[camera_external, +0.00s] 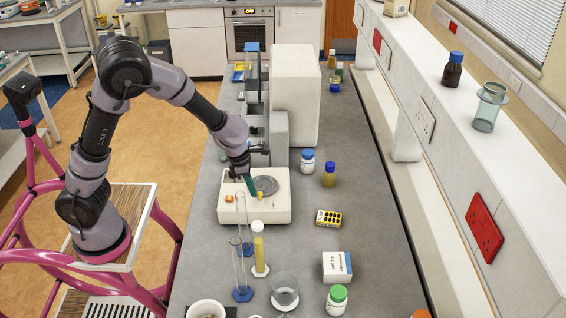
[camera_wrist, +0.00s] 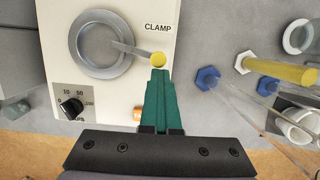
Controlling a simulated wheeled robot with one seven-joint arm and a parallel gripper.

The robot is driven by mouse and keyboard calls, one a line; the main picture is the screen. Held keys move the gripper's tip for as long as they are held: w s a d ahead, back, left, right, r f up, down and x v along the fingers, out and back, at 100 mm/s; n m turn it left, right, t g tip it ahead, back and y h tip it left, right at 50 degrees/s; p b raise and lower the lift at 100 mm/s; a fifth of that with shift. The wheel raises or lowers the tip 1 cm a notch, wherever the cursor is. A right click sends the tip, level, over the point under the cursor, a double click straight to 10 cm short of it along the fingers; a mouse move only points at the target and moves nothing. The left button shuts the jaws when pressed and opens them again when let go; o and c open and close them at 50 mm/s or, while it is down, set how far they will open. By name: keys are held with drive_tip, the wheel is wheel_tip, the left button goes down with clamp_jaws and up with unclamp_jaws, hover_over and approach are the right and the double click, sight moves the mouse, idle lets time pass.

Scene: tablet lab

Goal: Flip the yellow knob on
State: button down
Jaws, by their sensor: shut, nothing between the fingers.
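The lever reaches from a grey round disc (camera_wrist: 88,45). In the external view my gripper (camera_external: 253,195) is above the machine, just left of the knob.
An orange button (camera_wrist: 138,113) and a black dial (camera_wrist: 70,104) are on the machine. Tall glass cylinders (camera_external: 239,270) and a yellow cylinder (camera_external: 259,256) stand close in front. A blue-capped bottle (camera_external: 307,162) and a yellow bottle (camera_external: 329,175) stand to the right.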

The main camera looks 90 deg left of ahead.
drive_tip(key=shift+a, duration=0.5)
drive_tip(key=s, duration=0.1)
drive_tip(key=s+d+r, duration=0.1)
drive_tip(key=s, duration=0.2)
drive_tip(key=shift+d+r, duration=0.15)
drive_tip(key=shift+d, duration=0.05)
drive_tip(key=v, duration=0.9)
drive_tip(key=shift+d+r, duration=0.2)
drive_tip(key=shift+r, duration=0.05)
